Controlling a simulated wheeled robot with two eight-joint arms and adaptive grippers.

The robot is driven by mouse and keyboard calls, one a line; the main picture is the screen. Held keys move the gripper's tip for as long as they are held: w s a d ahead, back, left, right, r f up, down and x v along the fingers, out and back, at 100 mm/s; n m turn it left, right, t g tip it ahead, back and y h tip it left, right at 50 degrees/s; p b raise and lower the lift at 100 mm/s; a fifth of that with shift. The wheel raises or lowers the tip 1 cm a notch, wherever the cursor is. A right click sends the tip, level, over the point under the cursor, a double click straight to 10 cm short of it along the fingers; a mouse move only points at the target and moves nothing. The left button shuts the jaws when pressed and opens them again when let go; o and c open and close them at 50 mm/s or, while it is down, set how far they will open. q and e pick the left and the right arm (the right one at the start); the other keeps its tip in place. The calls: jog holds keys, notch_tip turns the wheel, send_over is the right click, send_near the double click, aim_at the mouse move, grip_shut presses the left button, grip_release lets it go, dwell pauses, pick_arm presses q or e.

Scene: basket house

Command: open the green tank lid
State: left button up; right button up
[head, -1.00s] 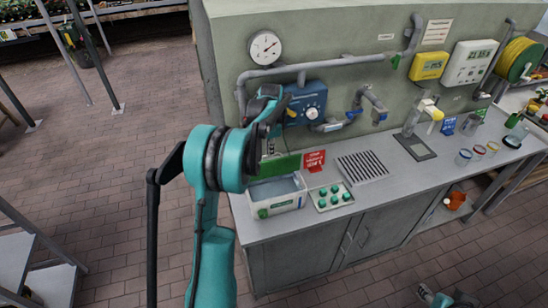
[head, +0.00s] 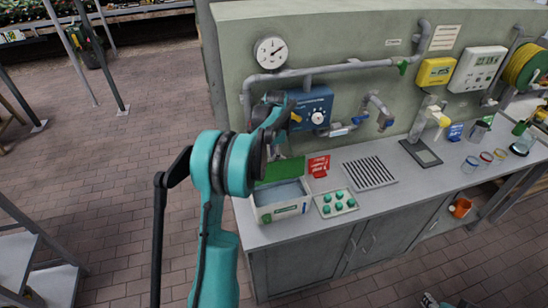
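The white tank (head: 283,211) with a green label stands at the left front of the grey counter, and its open top shows a pale blue-grey inside. Its green lid (head: 285,169) stands raised along the tank's back edge. My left gripper (head: 275,151) is just behind and above the lid's left part, mostly hidden by my own teal arm. I cannot tell whether its fingers are open or touch the lid. At the bottom edge, a small teal and black part of my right arm shows, low in front of the counter; its fingers cannot be made out.
A tray with several green caps (head: 335,203) sits right of the tank, with a red sign (head: 319,166) behind it. A drain grate (head: 369,173) lies further right. A blue control box (head: 311,108), pipes and a gauge (head: 271,52) are on the wall behind.

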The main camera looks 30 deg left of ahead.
pick_arm(q)
jog(key=w+a+p, duration=0.2)
jog(key=w+a, duration=0.4)
jog(key=shift+a+r, duration=0.3)
jog(key=shift+a, duration=0.1)
dwell(0.6)
dwell(0.3)
notch_tip(320, 180, up, 12)
jog(key=shift+s+d, duration=0.3)
dwell(0.6)
